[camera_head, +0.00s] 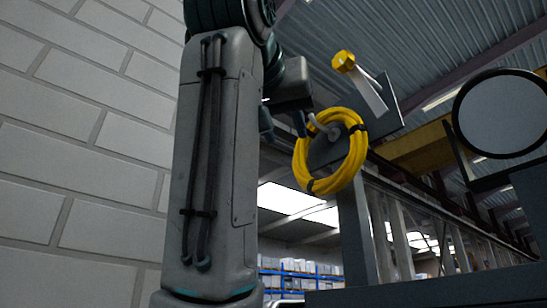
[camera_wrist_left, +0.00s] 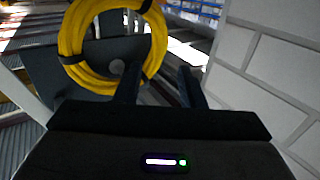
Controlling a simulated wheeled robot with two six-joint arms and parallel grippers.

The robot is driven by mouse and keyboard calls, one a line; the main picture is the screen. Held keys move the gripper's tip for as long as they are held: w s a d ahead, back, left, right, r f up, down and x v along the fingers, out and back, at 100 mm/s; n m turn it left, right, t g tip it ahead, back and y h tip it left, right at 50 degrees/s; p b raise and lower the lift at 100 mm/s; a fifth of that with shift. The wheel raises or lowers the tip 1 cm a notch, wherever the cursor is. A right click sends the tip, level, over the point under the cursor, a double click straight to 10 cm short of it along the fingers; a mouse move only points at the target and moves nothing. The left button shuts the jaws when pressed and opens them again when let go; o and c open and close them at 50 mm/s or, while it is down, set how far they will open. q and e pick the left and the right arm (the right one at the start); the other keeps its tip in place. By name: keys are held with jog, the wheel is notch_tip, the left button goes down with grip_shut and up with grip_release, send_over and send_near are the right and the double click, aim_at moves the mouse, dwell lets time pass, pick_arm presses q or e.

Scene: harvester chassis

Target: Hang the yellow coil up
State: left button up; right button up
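The yellow coil (camera_head: 355,155) hangs around a pale grey peg (camera_head: 322,128) on a dark plate. It has dark ties. In the left wrist view, the coil (camera_wrist_left: 152,40) circles the peg's round end (camera_wrist_left: 116,66). My left gripper (camera_head: 283,124) is just left of the coil in the head view. Its two fingers stand apart in the left wrist view (camera_wrist_left: 160,85), with nothing seen between them. One finger overlaps the coil's edge in that picture; I cannot tell whether they touch. My right gripper is not in view.
A lever with a yellow knob (camera_head: 343,61) sticks up above the coil. A round mirror-like disc (camera_head: 500,112) stands at the right. A dark post (camera_head: 355,235) is below the coil. A white brick wall (camera_head: 80,150) is at the left.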

aim_at(298, 159)
pick_arm(q)
jog(key=w+p, duration=0.1)
jog(key=w, duration=0.2)
jog(key=w+d+p, duration=0.1)
jog(key=w+p, duration=0.1)
jog(key=w, duration=0.1)
jog(key=w+d+p, duration=0.1)
jog(key=w, duration=0.2)
jog(key=shift+w, duration=0.4)
jog(key=shift+d, duration=0.1)
grip_shut()
jog(key=shift+r, duration=0.1)
